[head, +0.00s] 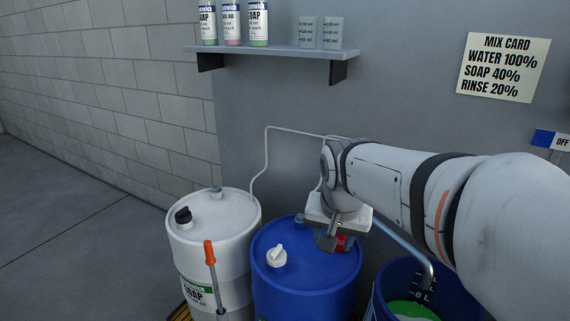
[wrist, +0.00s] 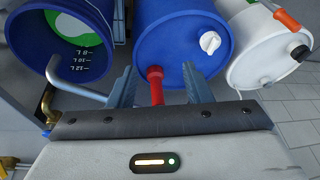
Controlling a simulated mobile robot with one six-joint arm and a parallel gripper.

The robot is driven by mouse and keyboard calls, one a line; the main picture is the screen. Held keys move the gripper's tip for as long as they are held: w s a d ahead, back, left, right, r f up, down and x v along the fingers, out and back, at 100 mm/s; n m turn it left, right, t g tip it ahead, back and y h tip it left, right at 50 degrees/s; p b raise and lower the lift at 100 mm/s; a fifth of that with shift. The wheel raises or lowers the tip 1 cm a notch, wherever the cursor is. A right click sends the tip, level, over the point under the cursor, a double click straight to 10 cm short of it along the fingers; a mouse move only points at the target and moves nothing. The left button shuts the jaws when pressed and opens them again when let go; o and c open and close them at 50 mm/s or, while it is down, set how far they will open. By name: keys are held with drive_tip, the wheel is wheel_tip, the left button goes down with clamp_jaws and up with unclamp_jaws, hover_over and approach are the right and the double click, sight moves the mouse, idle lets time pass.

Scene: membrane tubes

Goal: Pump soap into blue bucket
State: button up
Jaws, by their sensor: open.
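The blue bucket (head: 400,270) stands at the lower right in the head view, with green liquid (head: 411,309) inside and volume marks on its inner wall. It also shows at the upper left of the wrist view (wrist: 22,50). A bent grey spout (head: 406,246) ends over the bucket. A red handle (wrist: 156,86) rises by the top of a blue drum (head: 305,268). My gripper (wrist: 158,80) is open, with its fingers on either side of the red handle. Visible gaps separate the handle from both fingers. In the head view, my gripper (head: 334,238) partly hides the handle.
A white soap drum (head: 210,235) with a black cap stands left of the blue drum. An orange-handled tool (head: 210,255) leans in front of it. A shelf (head: 270,50) with bottles and beakers is on the wall, beside a mix card (head: 503,67). The floor at left is clear.

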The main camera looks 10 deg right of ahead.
drive_tip(key=w+r+m+t+p, duration=0.1)
drive_tip(key=w+r+m, duration=0.2)
drive_tip(key=w+r, duration=0.45)
drive_tip(key=x, duration=0.6)
drive_tip(key=shift+f, duration=0.3)
drive_tip(key=shift+c, duration=0.4)
